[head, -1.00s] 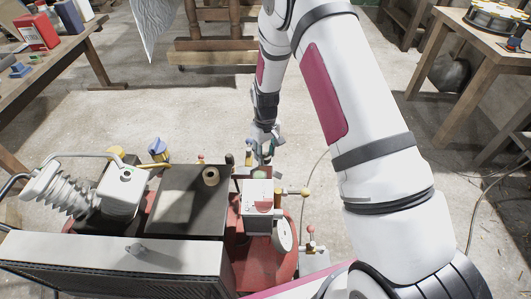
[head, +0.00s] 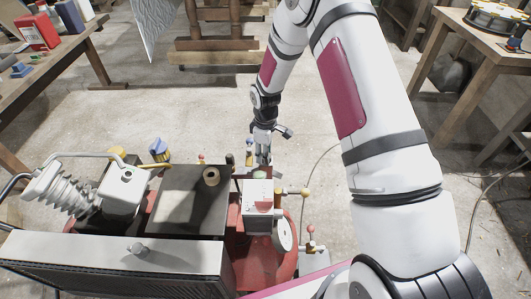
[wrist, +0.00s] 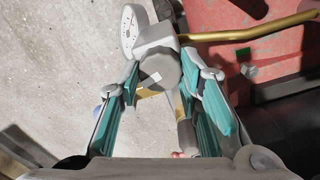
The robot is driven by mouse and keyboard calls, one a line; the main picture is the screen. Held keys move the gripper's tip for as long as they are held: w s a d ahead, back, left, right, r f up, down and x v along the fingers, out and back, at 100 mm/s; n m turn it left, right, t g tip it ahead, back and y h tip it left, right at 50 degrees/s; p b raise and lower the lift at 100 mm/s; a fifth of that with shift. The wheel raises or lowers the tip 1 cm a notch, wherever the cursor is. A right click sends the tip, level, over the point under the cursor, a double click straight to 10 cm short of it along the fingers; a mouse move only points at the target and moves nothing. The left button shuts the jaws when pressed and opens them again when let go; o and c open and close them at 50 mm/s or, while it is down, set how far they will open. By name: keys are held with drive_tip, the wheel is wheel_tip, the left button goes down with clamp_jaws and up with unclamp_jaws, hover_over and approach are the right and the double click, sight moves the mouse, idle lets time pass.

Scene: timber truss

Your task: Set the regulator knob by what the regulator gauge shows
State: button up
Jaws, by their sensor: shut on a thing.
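The regulator knob (wrist: 158,68) is a dark grey round knob with a small pale mark on its face, in the upper middle of the wrist view. My gripper (wrist: 161,76) has its teal-padded fingers on either side of the knob and is shut on it. The regulator gauge (wrist: 131,28) is a white round dial just up and left of the knob; its reading is too small to tell. In the head view my gripper (head: 262,158) is behind the compressor's grey box, and the knob is hidden there.
The compressor has a red tank (head: 262,268), a dark block (head: 188,200) and a grey box (head: 258,195) with another round dial (head: 283,235) on its side. A brass pipe (wrist: 250,32) runs right of the knob. Concrete floor is clear beyond. Workbenches stand left and right.

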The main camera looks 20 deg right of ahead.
idle(0.4)
drive_tip(key=o, duration=1.2)
drive_tip(key=shift+c, duration=0.2)
wheel_tip(320, 180, up, 12)
